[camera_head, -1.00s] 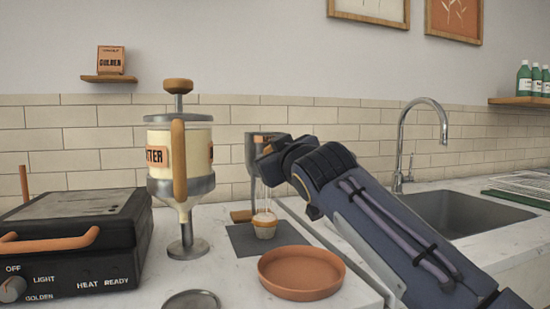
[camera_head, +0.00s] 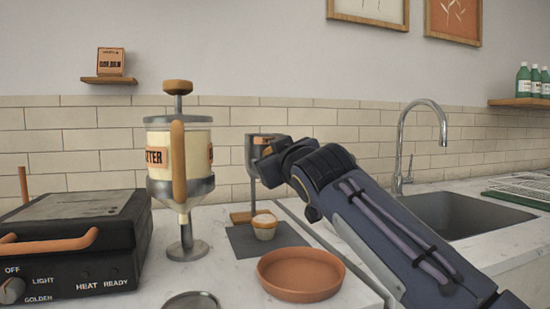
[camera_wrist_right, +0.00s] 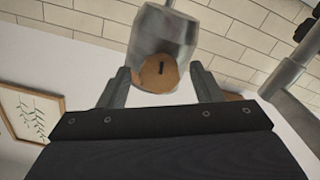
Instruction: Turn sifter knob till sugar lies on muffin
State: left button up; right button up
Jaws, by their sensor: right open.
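The muffin (camera_head: 264,231) stands upright on a dark mat (camera_head: 243,243), below the sifter; its top looks pale and whitish. The grey sifter (camera_head: 251,150) stands behind it on a wooden foot and is partly hidden by my right gripper (camera_head: 270,165). In the right wrist view the sifter (camera_wrist_right: 165,32) shows with its round wooden knob (camera_wrist_right: 157,76), which has a dark slot mark. My right gripper (camera_wrist_right: 161,78) is open, with one finger on each side of the knob; I cannot tell if either touches it. My left gripper is out of view.
A batter dispenser (camera_head: 158,170) stands left of the mat, beside a black waffle iron (camera_head: 70,245). A terracotta dish (camera_head: 300,285) sits in front of the mat. A sink (camera_head: 450,215) with a tall tap (camera_head: 402,150) is on the right.

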jog(key=b+v, duration=0.1)
jog(key=v, duration=0.6)
jog(key=shift+s, duration=0.35)
jog(key=shift+d, duration=0.1)
